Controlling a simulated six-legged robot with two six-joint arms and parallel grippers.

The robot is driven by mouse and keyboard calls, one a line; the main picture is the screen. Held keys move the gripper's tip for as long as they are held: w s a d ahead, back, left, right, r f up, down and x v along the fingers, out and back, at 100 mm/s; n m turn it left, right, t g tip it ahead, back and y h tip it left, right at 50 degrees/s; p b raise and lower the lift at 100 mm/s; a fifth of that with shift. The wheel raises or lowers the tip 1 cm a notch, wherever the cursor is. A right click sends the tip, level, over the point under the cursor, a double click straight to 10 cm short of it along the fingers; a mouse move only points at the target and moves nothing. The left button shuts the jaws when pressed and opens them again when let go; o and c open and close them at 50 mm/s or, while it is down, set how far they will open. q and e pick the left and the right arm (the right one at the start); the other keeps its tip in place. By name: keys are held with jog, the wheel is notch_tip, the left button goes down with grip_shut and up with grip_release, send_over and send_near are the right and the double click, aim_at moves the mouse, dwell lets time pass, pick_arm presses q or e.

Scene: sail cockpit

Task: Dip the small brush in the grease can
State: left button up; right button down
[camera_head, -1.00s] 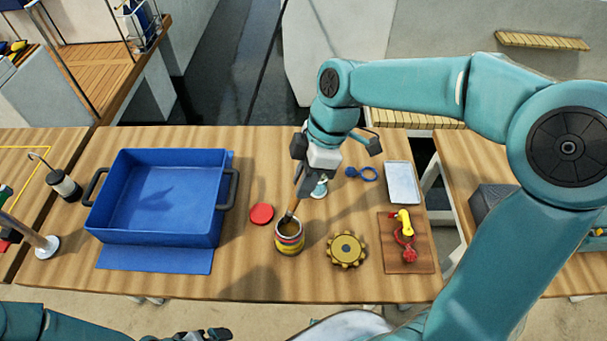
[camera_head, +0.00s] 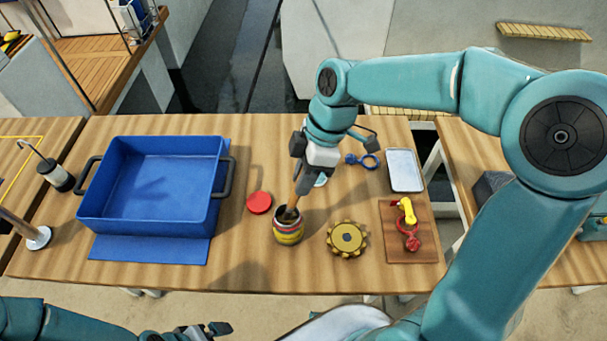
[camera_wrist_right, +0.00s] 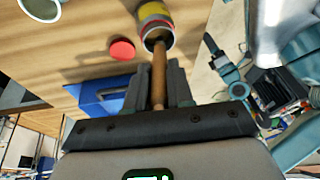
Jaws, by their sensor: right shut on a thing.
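My right gripper (camera_head: 301,190) is shut on the small brush, whose wooden handle (camera_head: 294,203) points down. The open grease can (camera_head: 289,234), with yellow and red bands, stands on the wooden table. The brush's lower end is inside the can's mouth and its bristles are hidden. In the right wrist view the brush handle (camera_wrist_right: 158,77) runs from between the fingers into the can (camera_wrist_right: 154,12). I cannot tell how deep the bristles are. My left gripper (camera_head: 208,329) is low at the bottom edge, away from these things; its jaws are unclear.
A red lid (camera_head: 259,203) lies left of the can. A yellow gear (camera_head: 347,239) lies close on its right. A blue bin (camera_head: 145,218) fills the table's left. A board (camera_head: 393,245) with a red and yellow shackle and a pale tray (camera_head: 404,170) are at right.

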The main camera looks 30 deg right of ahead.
jog(key=shift+f+b, duration=0.7)
dwell(1.6)
jog(key=shift+r, duration=0.1)
notch_tip(320, 180, up, 7)
jog(key=p, duration=0.5)
dwell(0.4)
jog(key=shift+w, duration=0.1)
